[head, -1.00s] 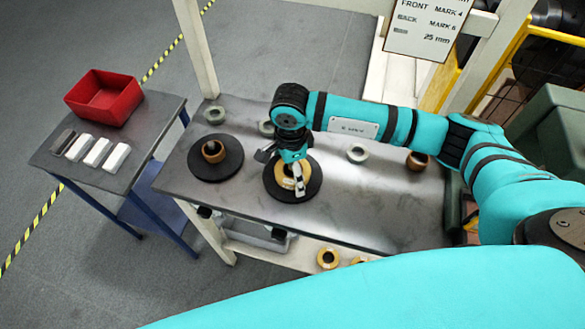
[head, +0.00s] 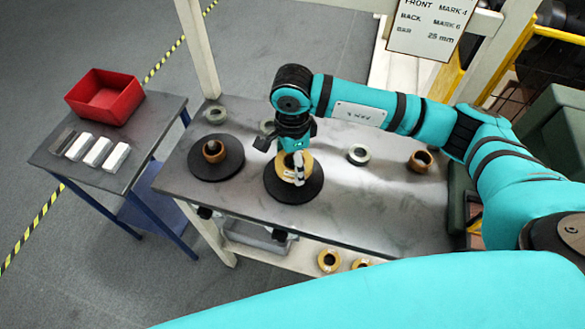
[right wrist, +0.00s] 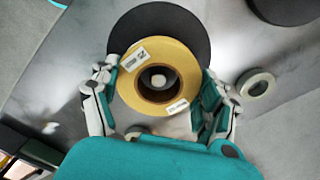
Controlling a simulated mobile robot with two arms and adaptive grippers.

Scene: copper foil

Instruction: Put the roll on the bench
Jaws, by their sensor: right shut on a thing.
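A yellow roll (head: 284,161) with white labels is held in my right gripper (head: 297,172), above a black round plate (head: 293,193) on the metal bench (head: 365,203). In the right wrist view the roll (right wrist: 131,88) sits between the two fingers (right wrist: 157,103). Through its hole the light tip of a post (right wrist: 158,80) shows. I cannot tell whether the post still reaches into the hole. My left gripper is not in view.
A second black plate (head: 200,168) with a brown roll (head: 213,152) is at the bench's left. A grey ring (head: 358,154) and another brown roll (head: 420,160) stand to the right. Front bench space is clear. A side table (head: 60,155) holds a red bin (head: 104,96).

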